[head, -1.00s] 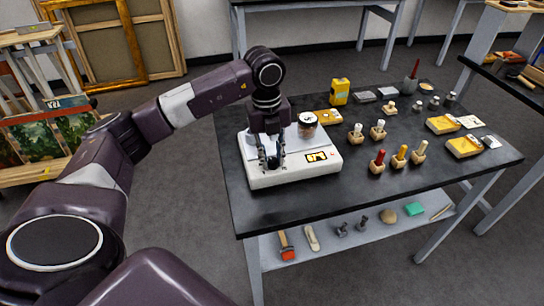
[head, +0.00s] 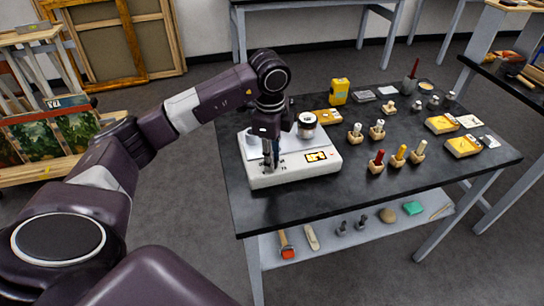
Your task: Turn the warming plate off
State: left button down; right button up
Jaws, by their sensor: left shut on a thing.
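My left gripper (head: 270,166) points down at the front left of the plate. Its fingers are shut on the plate's knob, which they mostly hide. I cannot read the knob's setting. My right gripper is not in view.
The black table (head: 300,205) also holds a yellow box (head: 339,91), several wooden-based stamps (head: 398,156) and yellow trays (head: 463,146) to the right. A lower shelf (head: 330,238) holds a hammer and small tools. The table's front strip is clear.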

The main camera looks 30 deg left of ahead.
pick_arm(q)
jog(key=n, duration=0.3)
jog(key=shift+r+n+p, duration=0.1)
jog(key=shift+n+p, duration=0.25)
jog(key=shift+n, duration=0.05)
jog(key=shift+r+n+p, duration=0.1)
jog(key=shift+n+p, duration=0.45)
jog(key=shift+n, duration=0.35)
jog(key=n+p, duration=0.3)
jog(key=p, duration=0.1)
jog(key=shift+d+p, duration=0.1)
jog(key=shift+p, duration=0.2)
jog(key=shift+n+y+p, duration=0.3)
jog(key=shift+n+p, duration=0.3)
jog(key=shift+p, duration=0.1)
jog(key=c, duration=2)
grip_release()
jog(key=shift+f, duration=0.2)
